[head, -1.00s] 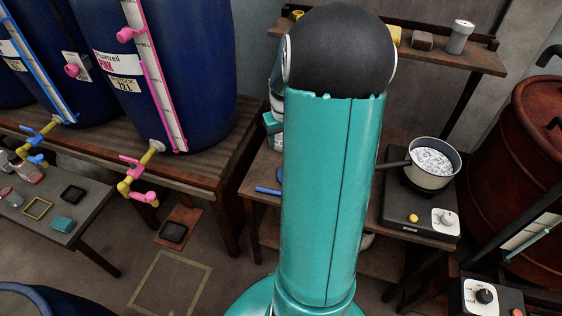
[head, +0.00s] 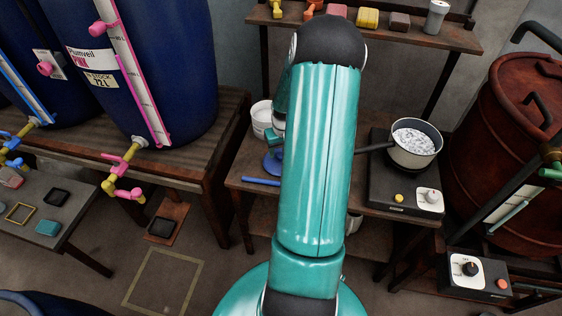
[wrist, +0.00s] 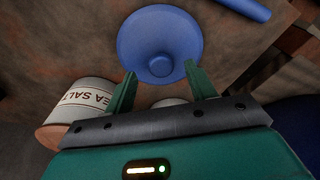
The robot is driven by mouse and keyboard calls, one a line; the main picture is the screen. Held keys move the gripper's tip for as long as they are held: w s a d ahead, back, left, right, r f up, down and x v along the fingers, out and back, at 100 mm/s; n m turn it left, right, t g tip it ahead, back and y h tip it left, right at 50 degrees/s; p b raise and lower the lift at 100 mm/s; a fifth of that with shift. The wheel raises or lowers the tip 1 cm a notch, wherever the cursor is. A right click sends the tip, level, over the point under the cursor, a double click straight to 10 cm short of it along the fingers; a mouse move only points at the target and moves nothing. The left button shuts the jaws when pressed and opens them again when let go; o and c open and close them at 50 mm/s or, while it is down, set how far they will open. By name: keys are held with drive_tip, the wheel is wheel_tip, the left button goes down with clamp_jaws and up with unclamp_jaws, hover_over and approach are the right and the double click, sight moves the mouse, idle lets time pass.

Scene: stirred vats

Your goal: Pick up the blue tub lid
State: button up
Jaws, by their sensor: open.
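The blue tub lid (wrist: 160,40) is a round blue disc with a raised knob in its middle. It lies on the brown worktop, just beyond my fingertips in the wrist view. In the head view only the left part of the lid (head: 271,163) shows beside my teal arm, which hides the rest. My gripper (wrist: 160,76) is open and empty. Its two green fingers are spread to either side of the knob in the picture, and I cannot tell how high they are above the lid.
A white tub marked SEA SALT (wrist: 84,94) stands close to my left finger in the picture. A blue rod (wrist: 246,8) lies near the lid. A pot (head: 415,152) stands on a hot plate to the right. A shelf (head: 400,31) runs behind.

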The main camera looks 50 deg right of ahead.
sight(281, 154)
drive_tip(key=f, duration=0.3)
drive_tip(key=shift+w+d+f, duration=0.15)
drive_tip(key=shift+w+f, duration=0.1)
drive_tip(key=shift+f, duration=0.1)
drive_tip(key=shift+c, duration=0.3)
drive_tip(key=c, duration=1)
drive_tip(key=shift+r, duration=0.1)
